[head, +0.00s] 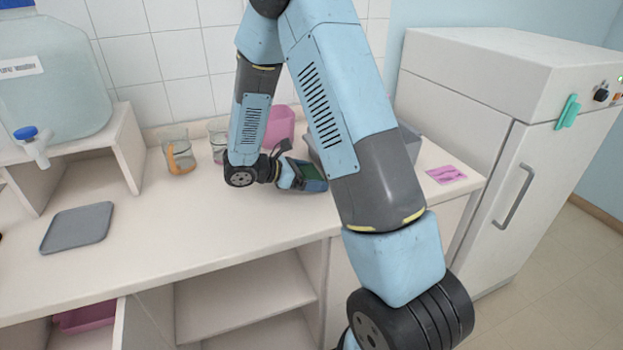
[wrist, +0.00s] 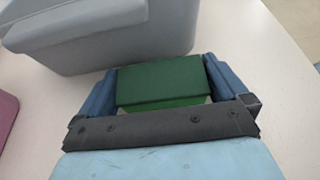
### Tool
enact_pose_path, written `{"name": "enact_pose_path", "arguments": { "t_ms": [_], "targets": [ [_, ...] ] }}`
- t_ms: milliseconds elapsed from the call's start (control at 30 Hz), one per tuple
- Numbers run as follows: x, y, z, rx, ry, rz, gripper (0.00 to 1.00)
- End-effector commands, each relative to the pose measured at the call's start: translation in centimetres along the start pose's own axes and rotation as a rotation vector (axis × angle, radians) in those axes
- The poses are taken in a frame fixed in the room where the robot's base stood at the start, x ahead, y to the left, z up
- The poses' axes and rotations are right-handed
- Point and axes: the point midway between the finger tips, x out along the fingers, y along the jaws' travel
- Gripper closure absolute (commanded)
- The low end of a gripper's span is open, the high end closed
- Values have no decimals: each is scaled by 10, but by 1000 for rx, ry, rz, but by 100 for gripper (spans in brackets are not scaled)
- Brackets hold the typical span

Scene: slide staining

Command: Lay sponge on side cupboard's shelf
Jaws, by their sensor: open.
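A green sponge (wrist: 160,85) lies between the two blue fingers of my gripper (wrist: 160,92) in the wrist view. The fingers flank it on the left and right; the jaws are open, and I cannot tell whether they touch it.
A grey bin (wrist: 125,45) stands just beyond my gripper. A pink container (head: 283,122) and glass beakers (head: 178,152) stand along the wall. A grey tray (head: 77,228) lies at left. An open drawer (head: 120,322) juts out below. A white cabinet (head: 500,160) stands at right.

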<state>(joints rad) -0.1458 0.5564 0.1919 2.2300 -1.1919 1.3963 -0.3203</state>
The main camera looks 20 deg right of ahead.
Motion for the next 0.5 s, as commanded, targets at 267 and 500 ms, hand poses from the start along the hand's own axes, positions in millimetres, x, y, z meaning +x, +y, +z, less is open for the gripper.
{"name": "enact_pose_path", "arguments": {
  "t_ms": [267,500],
  "targets": [
    [0,0,0,0,0,0,14],
    [-1,0,0,0,0,0,37]
  ]
}}
